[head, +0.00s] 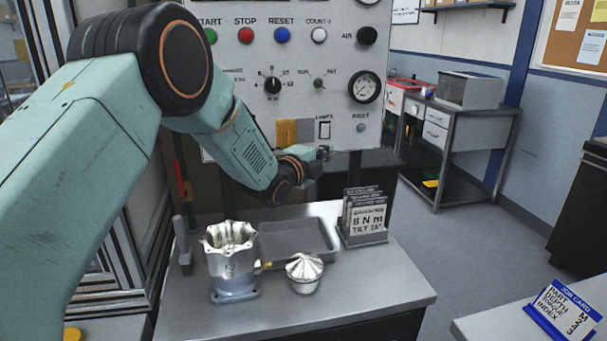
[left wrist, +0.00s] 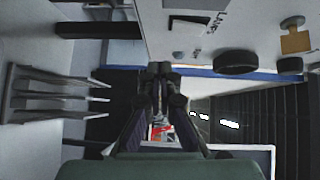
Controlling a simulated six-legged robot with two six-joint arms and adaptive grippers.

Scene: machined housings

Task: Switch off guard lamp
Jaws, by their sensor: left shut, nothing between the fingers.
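The control panel (head: 340,45) stands behind the bench. Its lamp switch (head: 324,130) is a small pale rocker in a dark frame under a LAMPS label, low on the panel. The switch also shows near the top of the left wrist view (left wrist: 188,27), beside its label. My left gripper (head: 323,153) is shut and empty, just below the switch in the head view. In the left wrist view its closed fingertips (left wrist: 159,69) appear apart from the switch. Whether the rocker is pressed up or down is too small to tell. My right gripper is not in view.
Other panel controls surround the switch: a dial knob (head: 272,85), a gauge (head: 365,87) and a grey reset button (head: 361,128). On the bench below are a metal housing (head: 232,265), a finned cone part (head: 305,272), a grey tray (head: 297,240) and a card rack (head: 363,218).

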